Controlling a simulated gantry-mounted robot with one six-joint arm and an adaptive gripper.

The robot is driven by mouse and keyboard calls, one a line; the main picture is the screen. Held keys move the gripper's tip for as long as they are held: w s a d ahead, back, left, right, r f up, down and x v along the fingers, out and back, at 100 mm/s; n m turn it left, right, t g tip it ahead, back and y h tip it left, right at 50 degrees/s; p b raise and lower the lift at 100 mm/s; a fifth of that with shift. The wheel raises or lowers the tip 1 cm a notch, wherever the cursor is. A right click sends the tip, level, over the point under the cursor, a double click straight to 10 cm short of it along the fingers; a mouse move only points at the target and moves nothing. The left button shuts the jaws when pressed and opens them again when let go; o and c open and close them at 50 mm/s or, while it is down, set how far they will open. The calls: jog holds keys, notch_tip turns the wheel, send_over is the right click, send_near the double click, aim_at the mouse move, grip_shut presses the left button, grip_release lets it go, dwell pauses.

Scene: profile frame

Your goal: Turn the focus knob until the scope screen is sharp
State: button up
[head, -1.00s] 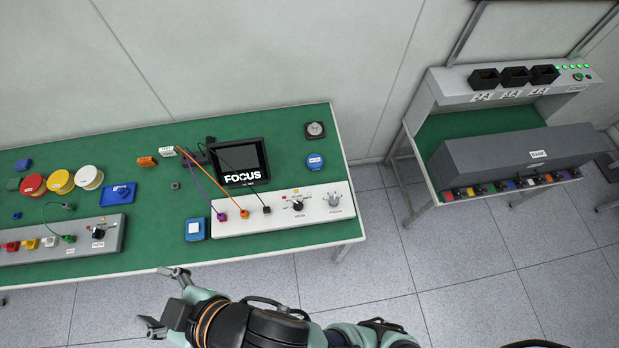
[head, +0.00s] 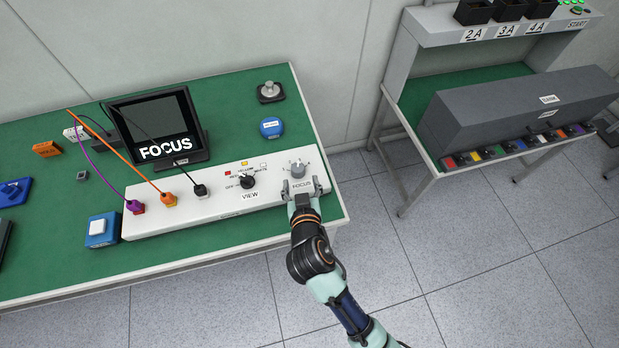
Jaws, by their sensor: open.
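The scope screen (head: 150,112) stands on the green table, dark, with the word FOCUS in white along its bottom; I cannot tell how sharp its picture is. The silver focus knob (head: 297,168) sits at the right end of the white control panel (head: 221,207), above a FOCUS label. My gripper (head: 302,187) is open at the panel's front right, with its fingers on either side of the FOCUS label, just in front of the knob. I cannot tell whether the fingers touch the panel. The black view knob (head: 247,181) is left of the focus knob.
Purple, orange and black cables run from the panel's left part past the screen. A blue block (head: 102,230) stands left of the panel. A blue round item (head: 271,127) and a dark square piece (head: 270,91) lie behind it. A second bench (head: 430,141) stands right, across open floor.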

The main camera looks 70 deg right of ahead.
aim_at(298, 169)
jog(key=shift+w+r, duration=0.1)
jog(key=shift+r, duration=0.05)
jog(key=shift+w+d, duration=0.2)
jog(key=shift+d, duration=0.05)
jog(key=b+x, duration=0.1)
jog(key=x, duration=0.6)
jog(key=shift+b, duration=0.35)
jog(key=c, duration=1.1)
